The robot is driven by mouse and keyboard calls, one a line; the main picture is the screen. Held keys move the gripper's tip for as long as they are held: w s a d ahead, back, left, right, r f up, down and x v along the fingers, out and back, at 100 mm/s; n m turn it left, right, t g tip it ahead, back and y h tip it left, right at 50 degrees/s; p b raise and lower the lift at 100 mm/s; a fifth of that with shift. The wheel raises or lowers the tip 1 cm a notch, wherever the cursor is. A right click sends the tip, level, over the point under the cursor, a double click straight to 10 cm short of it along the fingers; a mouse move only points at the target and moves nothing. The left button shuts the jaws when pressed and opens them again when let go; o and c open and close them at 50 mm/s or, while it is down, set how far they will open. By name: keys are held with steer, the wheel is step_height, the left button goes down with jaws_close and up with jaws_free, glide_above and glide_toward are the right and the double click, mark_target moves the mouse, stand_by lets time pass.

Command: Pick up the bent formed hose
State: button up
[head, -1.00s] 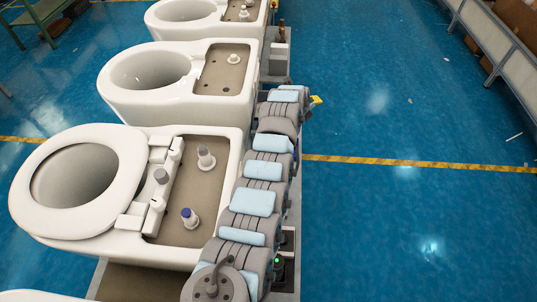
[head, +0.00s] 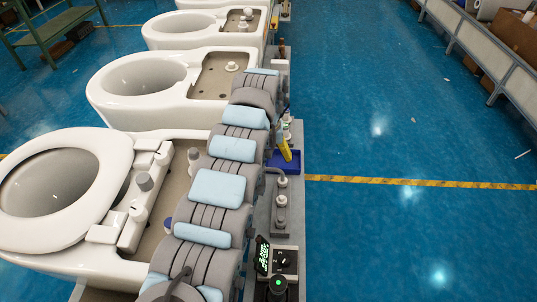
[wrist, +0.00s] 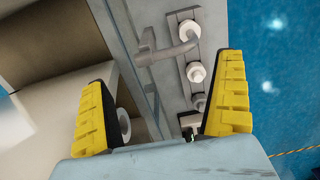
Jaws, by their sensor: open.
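The bent formed hose (wrist: 168,52), a thin grey curved tube, shows at the top of the wrist view. One end is at a white round fitting (wrist: 190,30) on a narrow grey plate; the other end turns up at the left. In the head view the hose (head: 273,171) peeks out just right of my arm. My gripper (wrist: 165,78) is open, its yellow fingers wide apart with nothing between their tips. The hose appears beyond the tips, apart from them. In the head view my arm hides most of the gripper.
More fittings (wrist: 196,72) stand in a row on the plate. A blue tray (head: 290,164) is just behind the hose in the head view. A control box with a green display (head: 263,256) is nearer. White toilets (head: 150,85) line the left; blue floor (head: 400,240) is clear at right.

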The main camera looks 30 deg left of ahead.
step_height(320, 180, down, 6)
steer(key=shift+r+b, duration=0.1)
steer(key=shift+b, duration=0.95)
steer(key=c, duration=1.2)
steer(key=shift+r, duration=0.1)
steer(key=shift+r+p, duration=0.55)
steer(key=shift+p, duration=0.05)
steer(key=c, duration=0.3)
steer(key=shift+c, duration=0.3)
